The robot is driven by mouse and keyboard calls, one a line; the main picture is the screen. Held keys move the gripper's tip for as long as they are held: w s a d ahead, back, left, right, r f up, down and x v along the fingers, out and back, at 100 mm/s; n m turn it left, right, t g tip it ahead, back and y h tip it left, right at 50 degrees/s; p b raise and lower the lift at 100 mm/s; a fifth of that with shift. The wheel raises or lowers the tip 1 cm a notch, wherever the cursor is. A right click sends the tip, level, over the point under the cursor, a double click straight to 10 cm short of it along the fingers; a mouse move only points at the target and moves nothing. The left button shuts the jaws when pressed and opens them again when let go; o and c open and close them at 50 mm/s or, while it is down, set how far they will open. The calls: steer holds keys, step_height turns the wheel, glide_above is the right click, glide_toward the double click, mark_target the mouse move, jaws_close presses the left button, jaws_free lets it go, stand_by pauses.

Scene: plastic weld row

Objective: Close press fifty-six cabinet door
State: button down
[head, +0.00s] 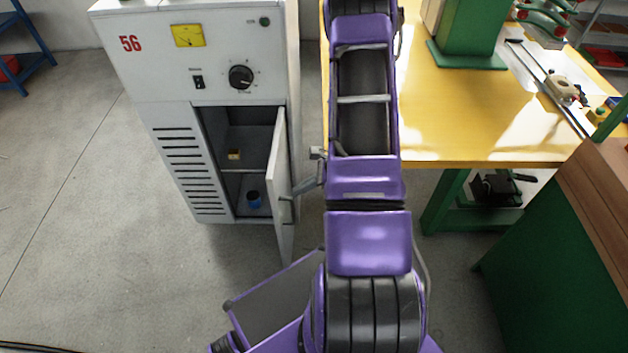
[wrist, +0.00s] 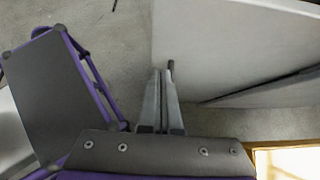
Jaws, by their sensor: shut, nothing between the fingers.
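The white press cabinet 56 (head: 150,70) stands at left in the head view. Its narrow door (head: 283,190) stands wide open towards me, apart from the cabinet's front, showing the shelves inside. A grey handle (head: 287,208) is on the door's right face. My gripper (head: 300,191) is to the right of the door, close to that face and near the handle; my arm hides part of it. In the wrist view my gripper (wrist: 163,76) is shut and empty, with its tips over the edge of a pale panel (wrist: 225,45). I cannot tell whether it touches.
A small yellow box (head: 234,154) and a blue container (head: 253,199) are inside the cabinet. A yellow-topped workbench (head: 450,120) is to the right of my arm, and a green cabinet (head: 560,250) is at lower right. The floor (head: 120,250) left and front of the cabinet is clear.

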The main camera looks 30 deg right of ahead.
mark_target(276, 194)
steer(key=shift+w+a+r, duration=0.1)
steer(key=shift+w+a, duration=0.5)
steer(key=shift+a, duration=0.2)
steer(key=shift+w+a, duration=0.55)
steer(key=shift+a, duration=0.2)
steer(key=shift+a, duration=0.1)
